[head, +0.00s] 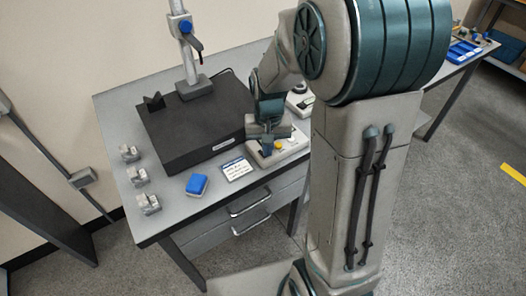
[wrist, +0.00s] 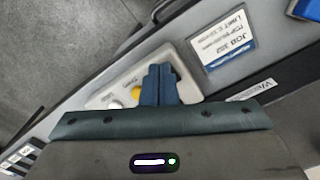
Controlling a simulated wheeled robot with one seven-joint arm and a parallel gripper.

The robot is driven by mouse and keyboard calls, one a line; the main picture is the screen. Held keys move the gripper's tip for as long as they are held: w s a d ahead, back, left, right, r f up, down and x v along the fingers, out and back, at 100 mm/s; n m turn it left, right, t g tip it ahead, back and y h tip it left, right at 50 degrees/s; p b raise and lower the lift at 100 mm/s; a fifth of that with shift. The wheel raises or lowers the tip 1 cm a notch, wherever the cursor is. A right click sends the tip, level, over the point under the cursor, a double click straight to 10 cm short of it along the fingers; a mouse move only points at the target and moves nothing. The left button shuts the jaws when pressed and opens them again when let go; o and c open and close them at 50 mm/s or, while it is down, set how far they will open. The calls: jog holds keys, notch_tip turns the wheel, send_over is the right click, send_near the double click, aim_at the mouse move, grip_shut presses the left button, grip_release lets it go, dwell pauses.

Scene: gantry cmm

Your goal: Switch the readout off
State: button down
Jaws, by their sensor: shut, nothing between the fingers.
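A pale control box (head: 290,149) sits at the front right of the grey bench, with a yellow button (head: 278,145) on top. In the wrist view the same box (wrist: 105,99) shows its yellow button (wrist: 137,93) and small printed labels, too blurred to read. My gripper (head: 267,149) is over the left part of this box. Its blue fingers (wrist: 160,72) are closed together, empty, just beside the yellow button, and hide part of the box top. I cannot tell whether they touch it. No lit readout display is clear in either view.
A black plate (head: 185,135) with a stand lies left of the box. A job card (head: 236,169) and a blue block (head: 197,184) lie in front; several small metal fixtures (head: 140,176) stand at left. Another pale device (head: 299,101) is behind my arm.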

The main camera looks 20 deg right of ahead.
jog(key=shift+f+b, duration=0.5)
jog(key=shift+f, duration=0.15)
notch_tip(320, 180, up, 7)
jog(key=p, duration=0.5)
dwell(0.5)
dwell(0.4)
